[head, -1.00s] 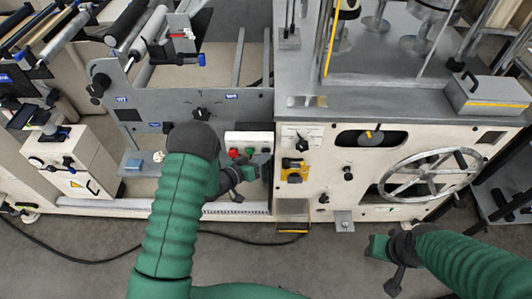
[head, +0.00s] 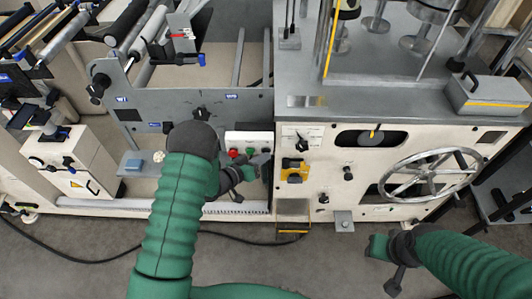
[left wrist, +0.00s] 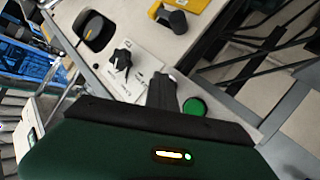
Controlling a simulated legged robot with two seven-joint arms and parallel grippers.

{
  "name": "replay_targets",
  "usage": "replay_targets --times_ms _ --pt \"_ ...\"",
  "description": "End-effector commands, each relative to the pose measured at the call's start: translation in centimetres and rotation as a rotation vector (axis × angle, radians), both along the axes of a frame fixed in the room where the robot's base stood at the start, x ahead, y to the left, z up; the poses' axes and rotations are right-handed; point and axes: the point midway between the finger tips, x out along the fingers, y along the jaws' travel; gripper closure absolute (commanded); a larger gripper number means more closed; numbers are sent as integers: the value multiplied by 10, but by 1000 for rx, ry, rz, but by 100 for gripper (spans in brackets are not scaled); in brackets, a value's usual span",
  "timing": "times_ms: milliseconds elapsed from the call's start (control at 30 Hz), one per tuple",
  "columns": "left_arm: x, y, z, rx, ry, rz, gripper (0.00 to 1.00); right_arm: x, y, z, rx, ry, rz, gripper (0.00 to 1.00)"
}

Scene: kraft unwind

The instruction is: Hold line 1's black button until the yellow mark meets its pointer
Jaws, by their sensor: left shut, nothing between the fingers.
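A white button box (head: 249,137) on the grey machine frame carries a red button (head: 233,153) and a green button (head: 249,152). The black button is not clearly seen; my left gripper (head: 262,160) is at the box's right end and covers that part. The left gripper is shut and empty; whether it touches a button I cannot tell. In the left wrist view its dark fingers (left wrist: 163,92) are beside the green button (left wrist: 194,107). A yellow mark (head: 372,132) shows on a grey disc in a dark window. Its pointer is too small to tell. My right gripper (head: 378,246) hangs low over the floor.
Right of the box is a cream panel with a black knob (head: 302,144), a yellow fitting (head: 294,173) and a large handwheel (head: 429,174). The floor in front is clear apart from a cable.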

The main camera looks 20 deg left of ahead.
Motion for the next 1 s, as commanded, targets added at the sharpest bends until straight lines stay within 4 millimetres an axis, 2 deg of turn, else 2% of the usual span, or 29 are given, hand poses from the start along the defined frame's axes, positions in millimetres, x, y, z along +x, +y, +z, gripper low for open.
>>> replay_targets --times_ms 300,633,1000 --pt "0 0 1 0 -1 1 100 0 0 0 0 0 0 64" --pt "-16 -3 1 0 -1 1 100 0 0 6 0 0 0 64" --pt "-21 -5 0 -1 0 0 100 0 0 7 0 0 0 64"
